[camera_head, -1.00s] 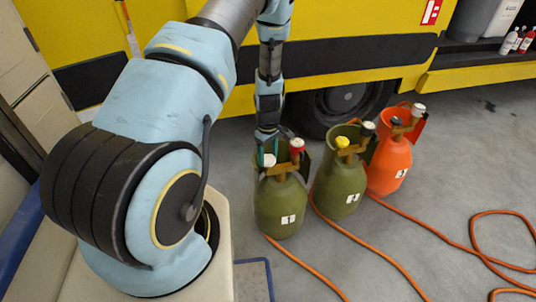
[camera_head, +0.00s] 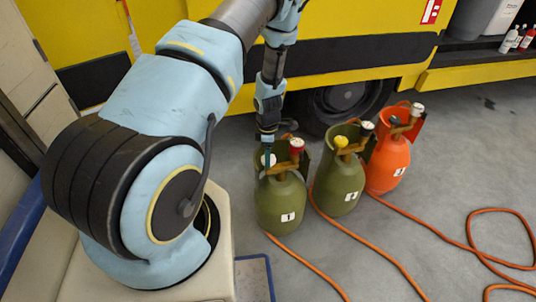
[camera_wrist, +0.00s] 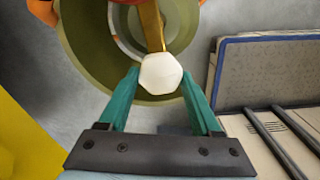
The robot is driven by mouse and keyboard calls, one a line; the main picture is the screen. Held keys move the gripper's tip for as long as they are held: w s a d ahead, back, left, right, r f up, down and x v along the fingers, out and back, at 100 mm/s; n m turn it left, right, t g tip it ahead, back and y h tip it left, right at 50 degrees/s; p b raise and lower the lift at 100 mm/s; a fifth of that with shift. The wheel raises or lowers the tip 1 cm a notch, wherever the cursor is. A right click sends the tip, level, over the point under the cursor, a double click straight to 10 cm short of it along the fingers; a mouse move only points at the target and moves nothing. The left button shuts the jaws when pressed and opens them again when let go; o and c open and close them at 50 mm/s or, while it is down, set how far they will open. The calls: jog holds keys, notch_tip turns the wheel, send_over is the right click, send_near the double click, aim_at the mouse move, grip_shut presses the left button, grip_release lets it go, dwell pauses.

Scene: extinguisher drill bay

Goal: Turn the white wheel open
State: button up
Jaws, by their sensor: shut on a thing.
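The white wheel (camera_wrist: 158,72) is a small faceted knob on a brass-coloured valve of the nearest green cylinder (camera_head: 281,205). In the head view the white wheel (camera_head: 269,160) shows at the left of that valve, below my gripper (camera_head: 267,155). In the wrist view my gripper (camera_wrist: 160,78) has one teal finger on each side of the wheel, shut on it. The cylinder's round top (camera_wrist: 95,40) lies beneath. A red knob (camera_head: 296,146) sits at the right of the same valve.
Another green cylinder (camera_head: 339,188) with a yellow knob (camera_head: 341,141) and an orange cylinder (camera_head: 388,164) stand close on the right. Orange hoses (camera_head: 410,276) lie on the floor. A yellow vehicle (camera_head: 340,20) is behind.

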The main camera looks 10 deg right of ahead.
dwell(0.4)
jog(key=o, duration=1.4)
notch_tip(320, 180, up, 11)
jog(key=shift+f, duration=0.1)
jog(key=shift+p, duration=0.3)
jog(key=s+a+r+m+p, duration=0.3)
jog(key=s+a+r+m, duration=0.1)
jog(key=r, duration=0.7)
jog(key=s+a+r+m+t+p, duration=0.1)
jog(key=s+a+r+m+p, duration=0.3)
jog(key=r, duration=0.7)
jog(key=s+a+r+m+p, duration=0.3)
jog(key=s+a+r+m, duration=0.3)
jog(key=r, duration=0.6)
jog(key=shift+a+m+t, duration=0.3)
jog(key=shift+a+m, duration=0.8)
jog(key=shift+m, duration=0.5)
